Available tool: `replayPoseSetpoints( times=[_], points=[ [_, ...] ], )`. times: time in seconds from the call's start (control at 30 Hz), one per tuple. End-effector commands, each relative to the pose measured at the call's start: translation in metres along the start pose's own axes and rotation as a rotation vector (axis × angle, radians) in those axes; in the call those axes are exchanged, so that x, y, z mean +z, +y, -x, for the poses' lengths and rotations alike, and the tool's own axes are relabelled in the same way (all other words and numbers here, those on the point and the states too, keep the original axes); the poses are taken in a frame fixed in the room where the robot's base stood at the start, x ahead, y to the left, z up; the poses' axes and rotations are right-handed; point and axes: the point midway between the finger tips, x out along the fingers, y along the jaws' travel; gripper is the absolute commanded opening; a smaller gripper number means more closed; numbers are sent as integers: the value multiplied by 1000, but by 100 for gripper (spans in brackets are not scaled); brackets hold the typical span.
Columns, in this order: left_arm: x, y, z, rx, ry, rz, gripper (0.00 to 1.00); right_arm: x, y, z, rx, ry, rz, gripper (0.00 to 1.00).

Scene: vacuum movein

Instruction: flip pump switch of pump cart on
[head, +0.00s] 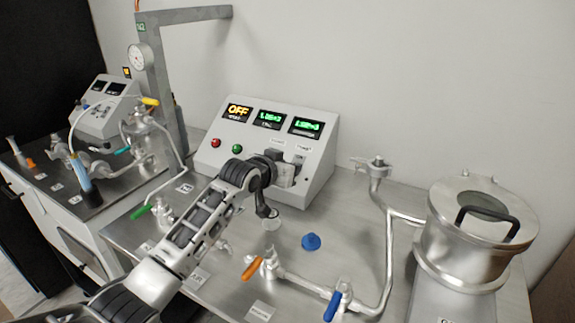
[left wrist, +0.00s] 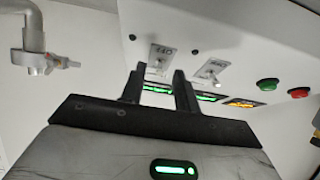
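The grey control box (head: 225,152) on the pump cart has a sloped panel with three displays; the left display (head: 238,111) reads OFF in orange. My left gripper (head: 290,172) is at the right part of this panel and hides the switches there in the head view. In the left wrist view, its two fingers (left wrist: 160,88) are apart, with nothing seen held between them. One small metal toggle switch (left wrist: 160,55) lies just beyond the gap between the fingers, and a second switch (left wrist: 211,70) is to its right. I cannot read their labels clearly. My right gripper is not in view.
Red (head: 215,143) and green (head: 237,149) buttons are on the panel's left. A blue cap (head: 311,242), pipes with orange (head: 252,267) and blue (head: 332,306) handles, and a metal chamber (head: 470,240) stand on the steel top. Another cart is at left.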

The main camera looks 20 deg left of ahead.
Motion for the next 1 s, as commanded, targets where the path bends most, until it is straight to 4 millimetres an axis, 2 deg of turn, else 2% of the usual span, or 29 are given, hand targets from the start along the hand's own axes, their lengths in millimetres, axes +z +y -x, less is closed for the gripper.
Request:
replayPoseSetpoints(
  times=[0.37, 0.5, 0.77, 1.0],
  points=[
    [0, 0, -5, 0, 0, 0, 31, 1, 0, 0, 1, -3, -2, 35],
    [0, 0, -5, 0, 0, 0, 0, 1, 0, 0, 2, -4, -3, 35],
    [-1, 0, -4, 0, -8, 0, 0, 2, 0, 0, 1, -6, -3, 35],
    [-7, 0, -5, 0, -93, -1, 0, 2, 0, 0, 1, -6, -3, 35]
  ],
)
